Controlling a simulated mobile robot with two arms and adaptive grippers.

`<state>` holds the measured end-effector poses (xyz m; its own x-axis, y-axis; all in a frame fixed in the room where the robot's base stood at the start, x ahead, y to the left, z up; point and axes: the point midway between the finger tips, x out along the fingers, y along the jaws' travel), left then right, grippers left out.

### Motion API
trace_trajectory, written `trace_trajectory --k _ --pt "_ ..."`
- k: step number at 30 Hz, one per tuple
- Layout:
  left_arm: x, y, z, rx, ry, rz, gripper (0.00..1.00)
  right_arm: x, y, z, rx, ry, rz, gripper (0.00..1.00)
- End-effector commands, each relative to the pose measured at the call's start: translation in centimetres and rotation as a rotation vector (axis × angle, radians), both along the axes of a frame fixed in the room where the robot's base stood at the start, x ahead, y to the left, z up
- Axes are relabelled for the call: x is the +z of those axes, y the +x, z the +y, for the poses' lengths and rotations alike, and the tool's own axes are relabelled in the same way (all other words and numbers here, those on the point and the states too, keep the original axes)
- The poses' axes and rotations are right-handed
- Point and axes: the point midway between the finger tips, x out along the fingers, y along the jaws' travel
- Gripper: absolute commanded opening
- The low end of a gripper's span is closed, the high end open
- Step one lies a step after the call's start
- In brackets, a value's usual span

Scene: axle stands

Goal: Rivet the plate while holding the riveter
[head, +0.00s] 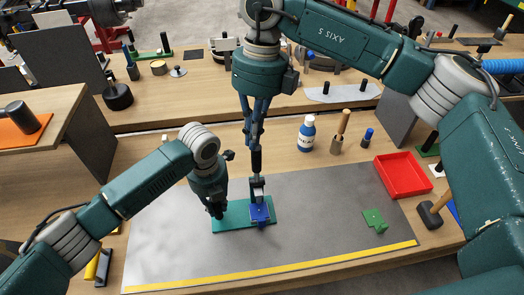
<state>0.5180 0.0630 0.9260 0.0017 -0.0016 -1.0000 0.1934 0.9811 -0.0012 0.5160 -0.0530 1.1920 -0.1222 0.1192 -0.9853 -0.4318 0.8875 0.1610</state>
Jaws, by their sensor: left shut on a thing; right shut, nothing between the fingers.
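A green plate (230,221) lies flat on the grey mat, with a blue piece (261,213) on its right part. My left gripper (217,212) points down at the plate's left part and is shut on the plate; its fingertips are partly hidden. A dark tool with a grey lower part (257,187), which looks like the riveter, stands upright over the blue piece. My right gripper (256,146) points down from above, shut, at the tool's black top. I cannot tell whether its fingers touch the tool.
The grey mat (330,215) has a yellow front strip. A small green part (374,219) lies on its right side. A red tray (402,175), a white-blue bottle (307,133), a wooden-handled tool (342,130) and a mallet (432,214) stand or lie around the right side.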

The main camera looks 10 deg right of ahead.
Motion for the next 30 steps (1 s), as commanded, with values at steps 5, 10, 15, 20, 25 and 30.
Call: trace_trajectory --k 5,10,15,20,25,30 --pt "-0.1 0.0 0.2 0.002 0.004 0.001 0.0 -3.9 -5.5 1.9 -0.45 0.24 0.441 0.0" --pt "-0.1 0.0 0.2 0.003 0.004 0.001 0.0 -3.4 -7.6 3.0 -1.028 0.379 1.031 0.0" --pt "-0.1 0.0 0.2 0.003 0.004 0.001 0.0 -2.8 -4.5 0.3 -1.596 0.362 1.694 0.0" --pt "-0.1 0.0 0.2 0.002 0.004 0.001 0.0 -4.8 -0.1 -5.5 -1.997 0.241 2.294 0.0" --pt "-0.1 0.0 0.1 0.002 0.003 0.001 0.0 -7.8 2.5 -11.0 1.724 -0.082 -2.157 0.0" --pt "-0.1 0.0 0.1 0.001 0.002 0.002 0.0 -9.1 3.4 -13.1 1.568 -0.027 -2.057 0.0"
